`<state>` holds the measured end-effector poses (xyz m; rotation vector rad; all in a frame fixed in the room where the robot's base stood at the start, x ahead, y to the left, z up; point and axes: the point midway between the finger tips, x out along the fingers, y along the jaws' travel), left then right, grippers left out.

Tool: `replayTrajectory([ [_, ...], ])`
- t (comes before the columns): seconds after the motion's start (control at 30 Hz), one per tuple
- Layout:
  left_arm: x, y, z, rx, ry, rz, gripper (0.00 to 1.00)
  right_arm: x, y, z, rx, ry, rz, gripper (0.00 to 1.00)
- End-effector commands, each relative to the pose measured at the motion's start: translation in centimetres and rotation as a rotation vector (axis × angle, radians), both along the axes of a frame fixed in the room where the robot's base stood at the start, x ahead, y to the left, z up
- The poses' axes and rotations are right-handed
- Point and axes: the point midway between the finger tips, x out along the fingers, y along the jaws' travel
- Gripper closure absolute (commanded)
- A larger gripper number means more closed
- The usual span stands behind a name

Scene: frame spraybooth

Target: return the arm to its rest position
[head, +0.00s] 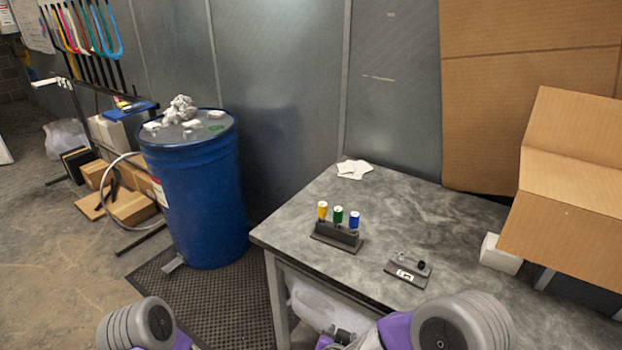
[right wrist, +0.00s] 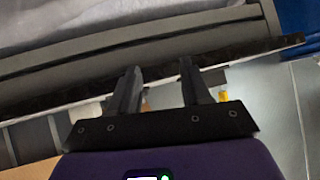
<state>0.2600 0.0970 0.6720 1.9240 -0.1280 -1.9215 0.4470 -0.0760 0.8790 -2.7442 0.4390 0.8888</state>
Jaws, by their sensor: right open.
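My right gripper (right wrist: 157,72) shows in the right wrist view. Its two dark fingers stand apart with nothing held between them. A grey edge runs across the view behind the fingertips. In the head view, only rounded grey and purple links of my two arms show at the bottom edge, left and right of centre. Neither gripper shows there. The grey table (head: 420,225) stands in front of me, and my right arm is at its near side. My left gripper is out of sight.
A dark rack (head: 338,238) with yellow, green and blue-topped cylinders stands on the table. A small grey device (head: 408,270) lies right of it. White papers (head: 354,169) lie at the back. Cardboard (head: 570,180) leans at the right. A blue drum (head: 195,195) stands left.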

Motion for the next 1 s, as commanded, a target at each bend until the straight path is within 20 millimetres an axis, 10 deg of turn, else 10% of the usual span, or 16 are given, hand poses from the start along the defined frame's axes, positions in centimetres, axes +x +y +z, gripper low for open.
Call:
replayTrajectory([
  [0.2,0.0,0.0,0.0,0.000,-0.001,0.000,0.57,-4.7,-1.6,-12.2,0.209,0.337,0.167,0.52],
  [0.4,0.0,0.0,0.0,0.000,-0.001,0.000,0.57,-13.2,-2.1,-18.7,0.394,0.656,0.275,0.52],
  [0.6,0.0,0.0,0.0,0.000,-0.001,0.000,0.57,-18.3,-2.1,-20.5,0.483,0.820,0.325,0.52],
  [1.0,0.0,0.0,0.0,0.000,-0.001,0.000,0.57,-18.7,-2.1,-20.6,0.489,0.833,0.330,0.52],
])
